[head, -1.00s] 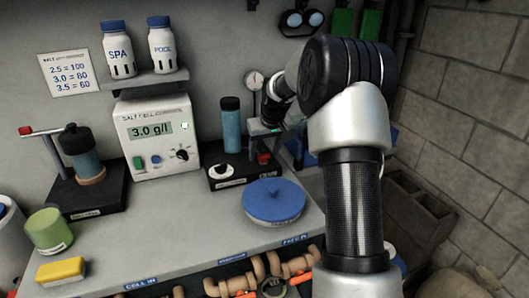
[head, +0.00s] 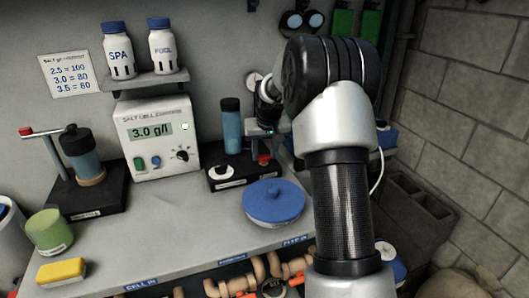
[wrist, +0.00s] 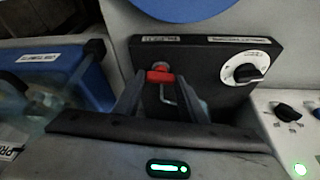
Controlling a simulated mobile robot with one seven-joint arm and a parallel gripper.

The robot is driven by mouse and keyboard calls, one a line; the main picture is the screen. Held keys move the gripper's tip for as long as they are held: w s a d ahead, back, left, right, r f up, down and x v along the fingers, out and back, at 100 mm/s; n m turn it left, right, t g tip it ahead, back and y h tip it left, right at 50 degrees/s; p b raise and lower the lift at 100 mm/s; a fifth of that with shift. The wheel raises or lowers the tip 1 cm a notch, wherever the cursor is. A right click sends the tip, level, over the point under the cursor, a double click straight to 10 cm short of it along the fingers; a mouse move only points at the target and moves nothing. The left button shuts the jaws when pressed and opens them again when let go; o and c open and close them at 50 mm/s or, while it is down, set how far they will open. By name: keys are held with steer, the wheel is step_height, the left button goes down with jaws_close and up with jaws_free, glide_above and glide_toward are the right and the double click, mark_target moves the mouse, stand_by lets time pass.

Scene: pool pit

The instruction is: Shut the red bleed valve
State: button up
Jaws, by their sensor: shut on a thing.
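A thin metal rod hangs below the handle between the fingers. In the head view a bit of red (head: 264,160) shows below my gripper, right of the blue cylinder (head: 231,128).
The black base plate (head: 236,178) carries a white dial (wrist: 246,69). The salt-cell controller box (head: 155,150) stands left of it. A round blue lid (head: 273,200) lies in front on the bench. A blue bin (wrist: 75,70) is beside the plate.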

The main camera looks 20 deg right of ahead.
steer(key=m, duration=0.1)
steer(key=m+h, duration=0.1)
steer(key=m, duration=0.1)
steer(key=shift+w+a+m+g+p, duration=0.1)
steer(key=shift+a+m+g+p, duration=0.15)
steer(key=shift+m+g+p, duration=0.1)
steer(key=m+h+p, duration=0.1)
steer(key=m, duration=0.1)
steer(key=m+g, duration=0.1)
steer(key=m, duration=0.1)
steer(key=shift+w+a+r+m+h+p, duration=0.15)
steer(key=shift+m+h+p, duration=0.1)
steer(key=shift+h+p, duration=0.15)
steer(key=m+p, duration=0.1)
steer(key=m, duration=0.1)
steer(key=m+g+p, duration=0.1)
steer(key=m, duration=0.1)
steer(key=shift+w+g+h+p, duration=0.15)
steer(key=shift+g+h+p, duration=0.15)
steer(key=shift+h, duration=0.1)
steer(key=shift+w+m+g+p, duration=0.1)
steer(key=shift+m+g+p, duration=0.75)
steer(key=shift+m, duration=0.95)
steer(key=o, duration=1.1)
steer(key=shift+c, duration=0.2)
